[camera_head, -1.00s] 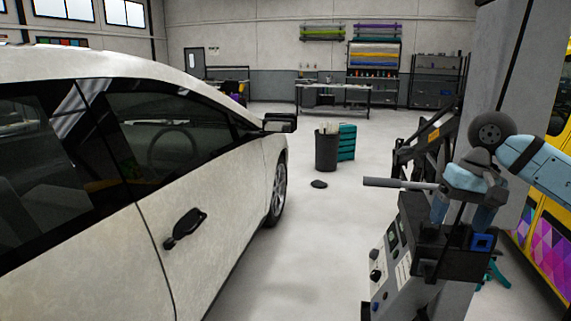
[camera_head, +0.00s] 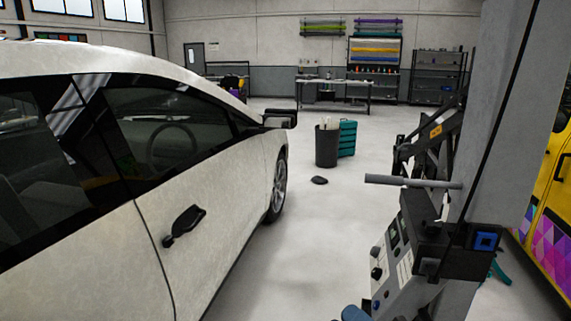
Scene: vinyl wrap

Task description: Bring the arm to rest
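Neither of my grippers shows clearly in the head view. A small blue and dark piece at the bottom edge, left of the control box, may be part of my arm; too little shows to tell. The grey control box (camera_head: 400,255) with dark knobs and small panels stands at the right on the pillar (camera_head: 505,120). A grey rod-like handle (camera_head: 395,180) sticks out to the left above it, with nothing of mine on it.
A pale car (camera_head: 225,190) fills the left side. A black bin (camera_head: 326,148) and teal drawers (camera_head: 347,138) stand ahead, with a dark object (camera_head: 320,180) on the floor. A yellow vehicle (camera_head: 553,200) is at the right.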

